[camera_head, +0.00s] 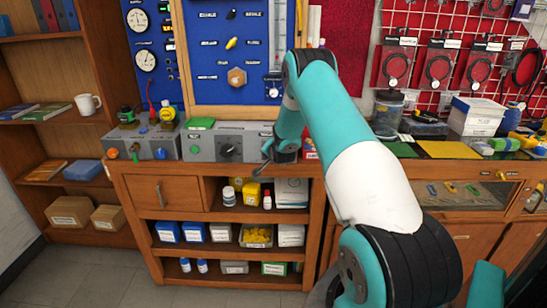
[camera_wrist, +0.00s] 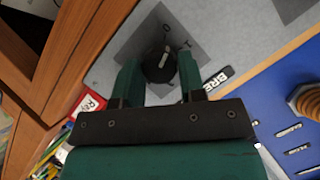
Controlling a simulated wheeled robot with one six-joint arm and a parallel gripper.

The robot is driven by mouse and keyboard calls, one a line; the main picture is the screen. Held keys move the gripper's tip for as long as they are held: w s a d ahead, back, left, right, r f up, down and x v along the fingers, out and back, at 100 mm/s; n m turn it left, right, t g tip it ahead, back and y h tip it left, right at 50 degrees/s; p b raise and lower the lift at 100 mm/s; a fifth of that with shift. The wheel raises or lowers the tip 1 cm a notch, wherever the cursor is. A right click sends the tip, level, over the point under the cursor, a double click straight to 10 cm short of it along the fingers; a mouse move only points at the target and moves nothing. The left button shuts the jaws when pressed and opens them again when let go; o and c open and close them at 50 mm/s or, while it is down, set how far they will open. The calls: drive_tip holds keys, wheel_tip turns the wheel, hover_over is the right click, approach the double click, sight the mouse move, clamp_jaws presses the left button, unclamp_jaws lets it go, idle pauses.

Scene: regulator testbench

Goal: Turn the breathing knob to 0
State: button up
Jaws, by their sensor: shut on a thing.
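In the wrist view, the black breathing knob (camera_wrist: 153,68) sits on a dark grey square plate (camera_wrist: 140,42) with the numerals 0 and 1 printed on it. Its white pointer slants up and slightly right, roughly toward the 0 and 1 side; the exact setting is hard to read. My gripper (camera_wrist: 158,75) has one green finger on each side of the knob and is shut on it. A black label with partly hidden lettering lies beside the right finger. In the head view, my gripper (camera_head: 266,152) is at the right part of the grey panel box (camera_head: 199,148) and hides this knob.
Another dark knob (camera_head: 228,150) is on the panel to the left. The blue tool board (camera_head: 215,70) rises behind. A red box (camera_wrist: 88,103) is close to my gripper. Shelves with bottles and boxes are below.

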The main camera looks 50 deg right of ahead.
drive_tip(key=shift+w+a+f+n+g+b, duration=0.1)
drive_tip(key=shift+a+n+g+b, duration=0.05)
drive_tip(key=shift+n+g+b, duration=0.3)
drive_tip(key=shift+a+f+n+g+b, duration=0.1)
drive_tip(key=shift+n+g+b, duration=0.15)
drive_tip(key=shift+n, duration=0.3)
drive_tip(key=o, duration=0.9)
drive_tip(key=shift+d+r, duration=0.1)
drive_tip(key=b+v, duration=0.1)
drive_tip(key=v, duration=0.7)
drive_tip(key=b+v, duration=0.2)
drive_tip(key=v, duration=0.7)
drive_tip(key=shift+a, duration=0.35)
